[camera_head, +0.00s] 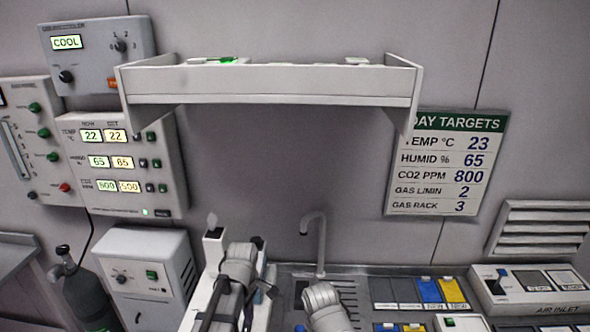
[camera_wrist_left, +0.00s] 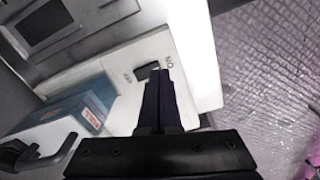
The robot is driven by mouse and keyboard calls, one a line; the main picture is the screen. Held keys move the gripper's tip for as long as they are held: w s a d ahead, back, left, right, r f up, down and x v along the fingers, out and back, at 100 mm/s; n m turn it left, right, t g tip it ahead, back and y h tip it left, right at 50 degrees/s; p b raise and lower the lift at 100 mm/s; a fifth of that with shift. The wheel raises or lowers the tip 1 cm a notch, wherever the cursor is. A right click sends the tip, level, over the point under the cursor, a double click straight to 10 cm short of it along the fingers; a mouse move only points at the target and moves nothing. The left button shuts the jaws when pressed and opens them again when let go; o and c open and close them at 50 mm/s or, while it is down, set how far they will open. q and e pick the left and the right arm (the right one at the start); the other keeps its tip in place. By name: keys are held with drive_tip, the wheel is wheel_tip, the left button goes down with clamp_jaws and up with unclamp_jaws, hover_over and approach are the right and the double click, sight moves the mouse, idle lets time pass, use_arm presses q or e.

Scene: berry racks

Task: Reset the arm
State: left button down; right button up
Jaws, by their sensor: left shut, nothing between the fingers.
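In the left wrist view my left gripper (camera_wrist_left: 161,78) has its dark fingers together, with nothing between them. The fingertips overlap in view a small dark switch (camera_wrist_left: 146,71) on a white panel (camera_wrist_left: 118,73) with small lettering. I cannot tell whether they touch it. In the head view my left arm (camera_head: 238,272) stands at the bottom, left of the middle; its fingers are not clear there. Another pale arm link of mine (camera_head: 325,305) shows at the bottom middle. My right gripper is not seen.
A blue and white box (camera_wrist_left: 88,108) lies left of the fingers. In the head view a wall shelf (camera_head: 270,85) hangs above. Control panels (camera_head: 125,165) are on the left, a targets board (camera_head: 445,162) on the right. A tap (camera_head: 316,240) rises behind the arms; a gas cylinder (camera_head: 88,295) stands lower left.

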use_arm(q)
drive_tip(key=s+d+m, duration=0.4)
drive_tip(key=s+m, duration=0.2)
drive_tip(key=m, duration=0.3)
drive_tip(key=s+d+m+y, duration=0.1)
drive_tip(key=s+d+m, duration=0.3)
drive_tip(key=m, duration=0.5)
drive_tip(key=shift+s+d, duration=0.2)
drive_tip(key=shift+s, duration=1)
drive_tip(key=shift+r, duration=0.1)
